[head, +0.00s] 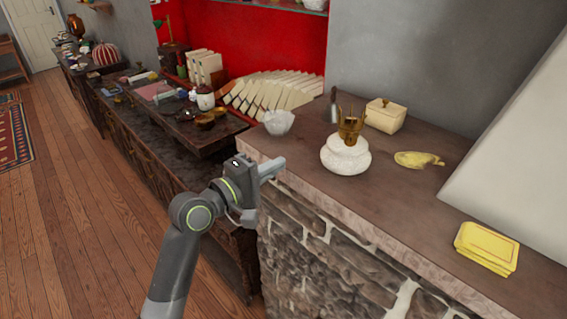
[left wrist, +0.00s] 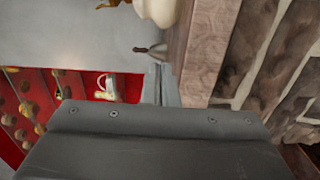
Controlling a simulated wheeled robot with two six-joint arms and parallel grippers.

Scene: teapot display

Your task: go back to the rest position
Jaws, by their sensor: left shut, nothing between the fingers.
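My left gripper (head: 271,168) is in the head view, at the near left corner of the stone counter (head: 300,165). Its fingers are shut and hold nothing. In the left wrist view the shut fingers (left wrist: 161,85) point toward the counter's edge (left wrist: 205,45), close beside it. I cannot tell whether they touch it. My right gripper is in neither view. No teapot is clearly seen; a white rounded vessel with a gold top (head: 346,155) stands upright on the counter, and part of a white vessel shows at the top of the left wrist view (left wrist: 160,10).
The counter also bears a glass bowl (head: 278,122), a cream lidded box (head: 385,116), a yellowish dish (head: 418,160) and a yellow stack (head: 486,248). A dark wooden cabinet (head: 170,130) with small items stands to the left. Open wooden floor (head: 90,240) lies left of my arm.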

